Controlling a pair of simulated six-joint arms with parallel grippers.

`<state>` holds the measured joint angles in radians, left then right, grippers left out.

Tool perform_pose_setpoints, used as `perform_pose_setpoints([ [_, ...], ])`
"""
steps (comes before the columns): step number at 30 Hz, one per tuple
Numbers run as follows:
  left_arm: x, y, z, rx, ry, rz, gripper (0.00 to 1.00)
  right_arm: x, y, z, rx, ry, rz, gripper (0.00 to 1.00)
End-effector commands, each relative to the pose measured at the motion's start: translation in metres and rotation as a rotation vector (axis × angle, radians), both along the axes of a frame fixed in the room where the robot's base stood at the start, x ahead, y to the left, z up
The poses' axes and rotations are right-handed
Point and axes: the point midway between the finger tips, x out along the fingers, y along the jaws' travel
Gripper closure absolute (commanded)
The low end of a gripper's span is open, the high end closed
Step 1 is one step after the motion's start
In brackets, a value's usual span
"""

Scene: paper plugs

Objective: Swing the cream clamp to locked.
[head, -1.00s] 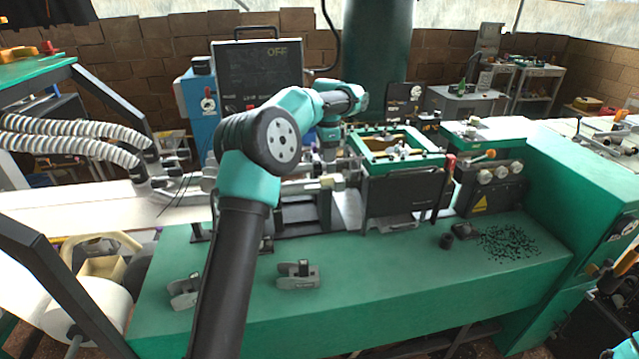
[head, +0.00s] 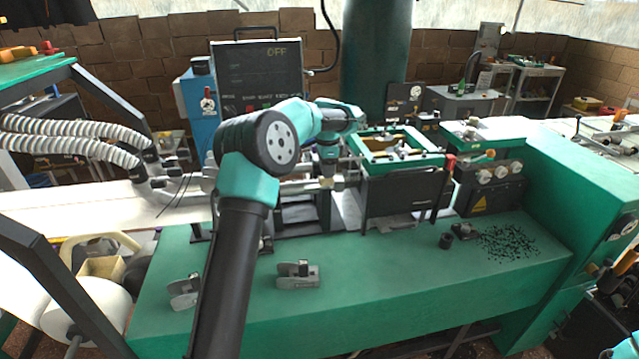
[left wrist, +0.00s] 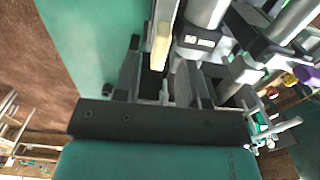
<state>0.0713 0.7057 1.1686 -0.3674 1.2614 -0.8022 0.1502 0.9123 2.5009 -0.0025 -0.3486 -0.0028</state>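My left gripper (head: 328,172) points down beside the silver rod and fittings left of the green-topped frame, in the middle of the head view. The cream clamp seems to be the pale bar (left wrist: 160,46) in the left wrist view, running away from the camera beside a dark slot. In that view my gripper's dark parts (left wrist: 165,90) lie close to the bar's near end. I cannot tell whether they touch it or how far the fingers are apart. The clamp is not clear in the head view. My right gripper is out of view.
The green-topped frame (head: 400,146) stands just right of my left gripper. Two small grey blocks (head: 298,275) (head: 184,290) sit on the green bench (head: 390,290). A dark cup (head: 446,241) and scattered black bits (head: 508,242) lie at right. A screen (head: 257,78) reads OFF.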

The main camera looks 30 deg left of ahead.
Motion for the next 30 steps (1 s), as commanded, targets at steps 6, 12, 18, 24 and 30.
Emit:
perform_pose_setpoints([
  [6, 0.000, 0.000, -0.004, -0.001, 0.001, 0.000, 0.62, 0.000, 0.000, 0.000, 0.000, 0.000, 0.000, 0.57],
  [12, 0.000, 0.000, -0.012, -0.001, 0.002, -0.001, 0.62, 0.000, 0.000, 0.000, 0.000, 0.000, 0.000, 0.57],
  [18, 0.000, 0.000, -0.020, -0.001, 0.001, -0.001, 0.62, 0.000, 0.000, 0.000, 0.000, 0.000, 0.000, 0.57],
  [24, 0.000, 0.000, -0.028, 0.000, 0.001, -0.001, 0.62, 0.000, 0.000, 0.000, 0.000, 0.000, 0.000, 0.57],
  [30, 0.000, 0.000, -0.035, 0.000, 0.001, -0.001, 0.62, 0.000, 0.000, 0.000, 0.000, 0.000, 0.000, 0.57],
])
